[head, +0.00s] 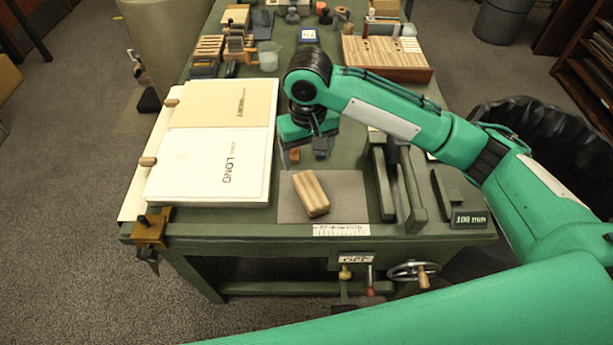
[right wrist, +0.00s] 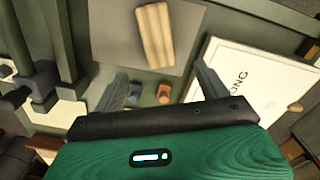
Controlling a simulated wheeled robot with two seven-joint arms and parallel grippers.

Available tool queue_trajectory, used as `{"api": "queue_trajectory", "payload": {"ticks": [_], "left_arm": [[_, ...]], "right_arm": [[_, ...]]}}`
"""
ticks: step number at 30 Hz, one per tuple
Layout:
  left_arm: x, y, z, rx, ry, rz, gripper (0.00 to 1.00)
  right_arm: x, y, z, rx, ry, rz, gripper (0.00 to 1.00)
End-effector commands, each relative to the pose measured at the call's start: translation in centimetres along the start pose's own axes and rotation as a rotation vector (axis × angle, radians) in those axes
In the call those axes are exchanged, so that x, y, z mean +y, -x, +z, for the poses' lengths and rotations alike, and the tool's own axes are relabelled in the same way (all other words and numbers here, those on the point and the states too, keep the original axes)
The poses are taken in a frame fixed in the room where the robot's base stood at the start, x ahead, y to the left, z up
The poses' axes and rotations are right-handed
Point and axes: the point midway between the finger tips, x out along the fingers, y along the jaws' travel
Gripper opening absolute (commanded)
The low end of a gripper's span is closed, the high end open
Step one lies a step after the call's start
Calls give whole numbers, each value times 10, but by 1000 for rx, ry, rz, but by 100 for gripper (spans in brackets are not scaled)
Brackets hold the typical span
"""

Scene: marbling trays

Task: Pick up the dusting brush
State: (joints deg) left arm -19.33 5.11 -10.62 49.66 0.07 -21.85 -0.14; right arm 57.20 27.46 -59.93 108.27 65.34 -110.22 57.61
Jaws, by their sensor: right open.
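My right gripper (head: 306,157) is open above the green bench, behind the pale wooden block. In the right wrist view its two fingers (right wrist: 160,78) stand apart, with nothing held. Between and below them are a small orange-brown piece (right wrist: 164,93) and a small blue-grey piece (right wrist: 135,92). The orange-brown piece also shows in the head view (head: 294,155). I cannot tell whether either is part of the dusting brush; no brush is clearly recognisable. My left gripper is out of view.
The striped wooden block (head: 311,194) lies on a grey mat (head: 348,190). A white board marked LONG (head: 205,185) is at left. A dark green frame (head: 411,190) stands at right. A wooden rack (head: 388,60) and small items crowd the back.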

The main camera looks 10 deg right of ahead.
Motion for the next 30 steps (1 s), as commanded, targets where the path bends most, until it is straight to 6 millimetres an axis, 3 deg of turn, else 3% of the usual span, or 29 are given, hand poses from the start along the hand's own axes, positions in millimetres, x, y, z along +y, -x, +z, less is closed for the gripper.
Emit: {"api": "queue_trajectory", "payload": {"ticks": [12,20,30], "left_arm": [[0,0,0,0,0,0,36],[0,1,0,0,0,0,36],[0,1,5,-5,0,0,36]], "right_arm": [[1,-72,1,-3,0,1,75],[2,-91,2,-1,0,1,75],[5,-134,6,0,1,0,75]]}}
